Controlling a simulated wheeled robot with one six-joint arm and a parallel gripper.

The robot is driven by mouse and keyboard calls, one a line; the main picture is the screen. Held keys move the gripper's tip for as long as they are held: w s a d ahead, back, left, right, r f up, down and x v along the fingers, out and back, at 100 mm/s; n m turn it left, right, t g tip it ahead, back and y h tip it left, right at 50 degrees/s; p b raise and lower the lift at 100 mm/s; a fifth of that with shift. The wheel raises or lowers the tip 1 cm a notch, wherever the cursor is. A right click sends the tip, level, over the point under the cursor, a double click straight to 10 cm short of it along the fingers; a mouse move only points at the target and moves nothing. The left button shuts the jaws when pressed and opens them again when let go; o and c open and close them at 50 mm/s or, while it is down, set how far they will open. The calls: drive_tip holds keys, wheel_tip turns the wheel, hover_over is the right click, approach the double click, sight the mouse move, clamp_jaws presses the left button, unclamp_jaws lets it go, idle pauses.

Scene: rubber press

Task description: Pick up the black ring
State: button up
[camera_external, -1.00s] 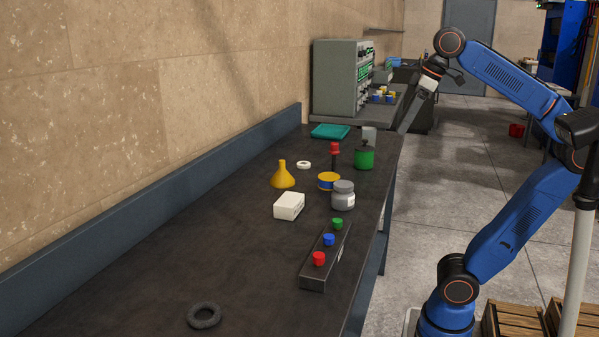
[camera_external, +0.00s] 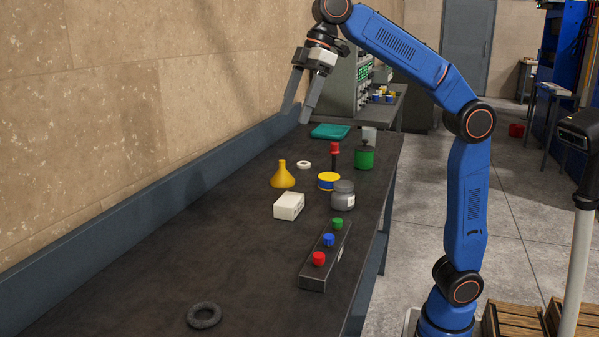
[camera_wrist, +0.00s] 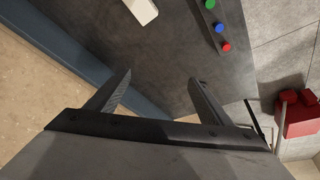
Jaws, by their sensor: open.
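The black ring (camera_external: 204,315) lies flat on the dark workbench (camera_external: 150,270), near the bottom edge of the external view. It does not show in the wrist view. My gripper (camera_external: 298,114) is open and empty, raised above the far part of the bench near the wall. Its fingers point down, well apart from the ring. In the wrist view my gripper (camera_wrist: 158,80) shows two spread fingers with nothing between them but the bench surface.
A button box (camera_external: 325,262) with red, blue and green buttons lies between the ring and several items: a white box (camera_external: 289,206), a grey jar (camera_external: 343,196), a yellow funnel (camera_external: 282,177) and a green can (camera_external: 364,156). The bench around the ring is clear.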

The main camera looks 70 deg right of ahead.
drive_tip(key=w+a+f+n+g, duration=0.1)
drive_tip(key=w+a+f+n, duration=0.1)
drive_tip(key=a, duration=0.7)
drive_tip(key=w+a+f+n, duration=0.2)
drive_tip(key=w+a, duration=0.1)
drive_tip(key=a, duration=0.7)
drive_tip(key=n+g+y, duration=0.1)
drive_tip(key=n, duration=0.2)
hover_over(205, 317)
drive_tip(key=d, duration=0.2)
wheel_tip(205, 317, down, 21)
drive_tip(key=shift+d+f, duration=0.1)
drive_tip(key=shift+d, duration=0.05)
drive_tip(key=shift+s+x, duration=0.2)
drive_tip(key=shift+x, duration=2.35)
drive_tip(key=shift+c, duration=0.7)
drive_tip(key=c, duration=1)
